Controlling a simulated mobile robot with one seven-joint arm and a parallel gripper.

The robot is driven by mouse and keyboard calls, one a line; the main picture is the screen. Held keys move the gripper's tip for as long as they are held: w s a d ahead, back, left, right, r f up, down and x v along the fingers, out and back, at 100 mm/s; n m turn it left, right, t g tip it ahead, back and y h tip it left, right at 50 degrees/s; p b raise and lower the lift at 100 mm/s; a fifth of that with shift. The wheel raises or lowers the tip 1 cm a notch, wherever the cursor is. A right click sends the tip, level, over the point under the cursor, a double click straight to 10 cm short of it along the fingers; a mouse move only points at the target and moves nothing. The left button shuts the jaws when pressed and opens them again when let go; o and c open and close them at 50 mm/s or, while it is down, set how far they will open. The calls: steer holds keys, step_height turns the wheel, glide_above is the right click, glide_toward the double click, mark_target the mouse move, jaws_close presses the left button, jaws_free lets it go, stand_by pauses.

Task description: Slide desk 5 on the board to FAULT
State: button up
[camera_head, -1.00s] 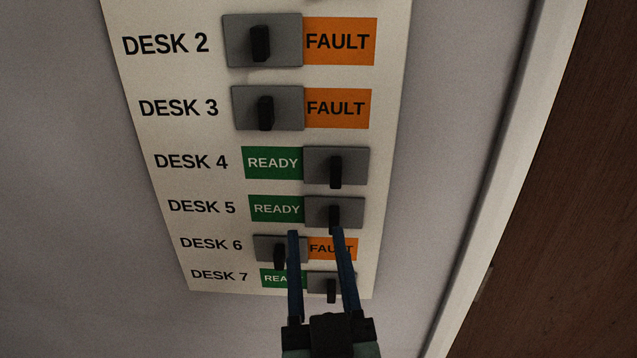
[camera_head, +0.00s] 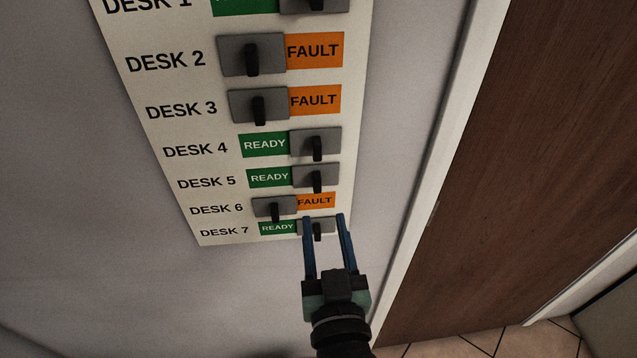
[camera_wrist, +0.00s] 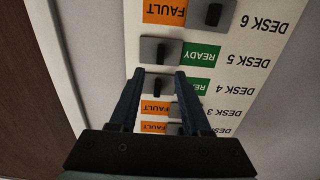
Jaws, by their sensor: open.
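The white board (camera_head: 215,120) carries rows of grey sliding plates with dark knobs. The desk 5 slider (camera_head: 316,180) sits at the right of its row, with green READY (camera_head: 269,178) showing on its left; its FAULT side is covered. In the wrist view, which is upside down, the desk 5 slider (camera_wrist: 161,49) lies just beyond my fingertips, left of READY (camera_wrist: 201,55). My gripper (camera_head: 323,217) is open and empty, its blue fingers overlapping the desk 7 row in the head view. In the wrist view my gripper (camera_wrist: 159,72) frames the desk 4 slider (camera_wrist: 155,82). No contact is visible.
The desk 4 slider (camera_head: 316,144) is close above desk 5, and the desk 6 slider (camera_head: 274,208) is below and left, showing FAULT. A white door frame (camera_head: 440,155) and brown door (camera_head: 520,150) stand to the right. Bare wall is left of the board.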

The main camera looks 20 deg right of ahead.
mark_target(318, 187)
steer(key=p+x, duration=0.2)
steer(key=x, duration=0.5)
steer(key=shift+w+d, duration=0.1)
steer(key=shift+w, duration=0.3)
steer(key=shift+c, duration=0.3)
jaws_close()
stand_by(0.7)
